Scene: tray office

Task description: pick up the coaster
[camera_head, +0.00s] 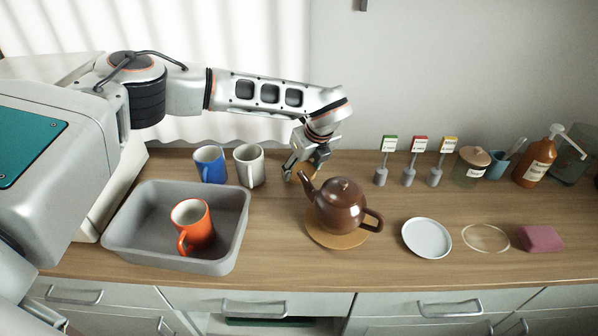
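A small tan, round-edged piece (312,173), which looks like the coaster, shows behind the teapot, mostly hidden by my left gripper. My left gripper (303,171) points down over it from the left, just behind the teapot's spout. Its fingers look spread apart, with the tan piece partly between them; I cannot tell whether they touch it. My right gripper is not in view.
A brown teapot (342,205) stands on a round wooden mat (322,238) close by. Blue (210,165) and white (249,166) mugs stand left. A grey tray (120,228) holds an orange mug (193,225). A white plate (427,238), clear disc (486,238) and pink block (540,238) lie right.

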